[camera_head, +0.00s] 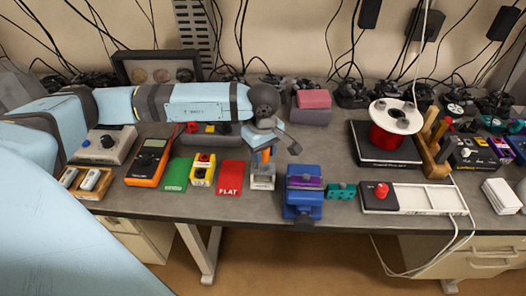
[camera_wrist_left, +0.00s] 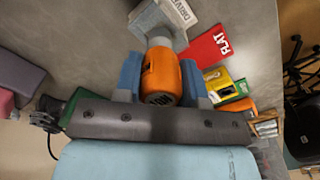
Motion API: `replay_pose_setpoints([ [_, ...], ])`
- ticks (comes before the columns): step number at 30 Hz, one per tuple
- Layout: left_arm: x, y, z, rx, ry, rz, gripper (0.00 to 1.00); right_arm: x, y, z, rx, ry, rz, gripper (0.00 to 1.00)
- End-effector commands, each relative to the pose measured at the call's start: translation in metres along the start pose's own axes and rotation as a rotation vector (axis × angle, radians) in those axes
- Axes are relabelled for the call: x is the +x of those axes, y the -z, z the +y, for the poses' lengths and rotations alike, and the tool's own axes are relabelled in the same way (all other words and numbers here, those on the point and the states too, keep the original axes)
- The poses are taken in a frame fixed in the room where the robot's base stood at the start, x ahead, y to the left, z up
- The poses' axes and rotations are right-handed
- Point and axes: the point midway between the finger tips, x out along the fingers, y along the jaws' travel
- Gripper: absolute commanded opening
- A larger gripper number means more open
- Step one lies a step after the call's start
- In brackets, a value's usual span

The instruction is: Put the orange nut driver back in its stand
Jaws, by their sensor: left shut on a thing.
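The orange nut driver (camera_wrist_left: 161,75) is gripped between the two blue-grey fingers of my left gripper (camera_wrist_left: 160,82). In the head view the left gripper (camera_head: 262,154) points down over the grey driver stand (camera_head: 262,182), and a little of the orange handle shows between its fingers. The stand also shows in the left wrist view (camera_wrist_left: 178,14), just beyond the driver's far end, with part of a "DRIVER" label readable. The driver's lower end is hidden or overlaps the stand, so I cannot tell whether it is inside it. My right gripper is not in view.
A red FLAT mat (camera_head: 230,178), a yellow block with buttons (camera_head: 202,170) and a green mat (camera_head: 175,175) lie left of the stand. A blue vise (camera_head: 303,195) stands close on its right. An orange multimeter (camera_head: 148,162) is farther left. The bench's front edge is near.

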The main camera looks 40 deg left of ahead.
Motion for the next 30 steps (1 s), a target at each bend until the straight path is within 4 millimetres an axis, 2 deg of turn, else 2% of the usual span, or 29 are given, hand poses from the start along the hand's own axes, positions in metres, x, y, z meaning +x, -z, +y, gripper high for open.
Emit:
replay_pose_setpoints([
  [30, 0.0005, 0.0001, 0.0001, -0.009, -0.001, 0.000, 0.14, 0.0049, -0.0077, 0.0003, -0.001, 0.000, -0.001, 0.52],
])
